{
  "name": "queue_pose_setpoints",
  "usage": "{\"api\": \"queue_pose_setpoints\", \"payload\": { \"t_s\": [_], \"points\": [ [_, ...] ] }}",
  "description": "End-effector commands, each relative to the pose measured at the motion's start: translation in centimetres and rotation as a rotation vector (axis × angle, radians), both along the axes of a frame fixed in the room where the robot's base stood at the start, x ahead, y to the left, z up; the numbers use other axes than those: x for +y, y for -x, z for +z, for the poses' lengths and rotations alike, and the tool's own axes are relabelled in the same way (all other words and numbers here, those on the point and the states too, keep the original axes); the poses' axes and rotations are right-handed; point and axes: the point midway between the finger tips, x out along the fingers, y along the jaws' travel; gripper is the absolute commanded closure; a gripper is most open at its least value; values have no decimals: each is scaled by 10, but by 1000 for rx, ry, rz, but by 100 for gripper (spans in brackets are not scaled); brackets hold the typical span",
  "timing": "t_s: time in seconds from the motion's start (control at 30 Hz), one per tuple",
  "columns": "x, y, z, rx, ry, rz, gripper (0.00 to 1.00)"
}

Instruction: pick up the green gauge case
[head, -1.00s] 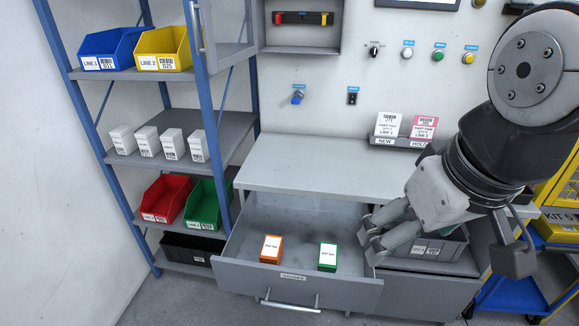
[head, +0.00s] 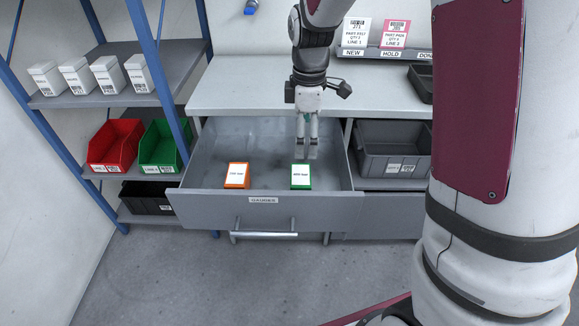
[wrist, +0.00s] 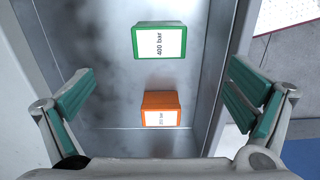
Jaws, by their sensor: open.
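The green gauge case (head: 301,177) lies in the open grey drawer (head: 262,202), right of an orange case (head: 237,176). In the wrist view the green case (wrist: 160,42) shows a white label reading "400 bar", with the orange case (wrist: 161,109) below it in the picture. My gripper (head: 307,153) points down over the drawer, just behind the green case in the head view. The height of the fingertips above the drawer floor is hard to tell.
The drawer's walls surround both cases, and the grey worktop (head: 270,95) lies behind it. A grey bin (head: 393,150) sits on the right. The shelf rack at left holds a red bin (head: 116,147), a green bin (head: 164,147) and several white boxes. The rest of the drawer floor is clear.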

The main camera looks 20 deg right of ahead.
Motion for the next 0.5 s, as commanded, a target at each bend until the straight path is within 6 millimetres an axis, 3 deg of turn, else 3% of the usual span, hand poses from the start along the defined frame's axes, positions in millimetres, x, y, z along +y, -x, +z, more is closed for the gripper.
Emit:
{"api": "queue_pose_setpoints", "payload": {
  "t_s": [0.17, 0.5],
  "points": [
    [0, -5, -20, 9, 2, 29, 2],
    [0, -4, -80, 10, 2, 26, 2]
  ]
}}
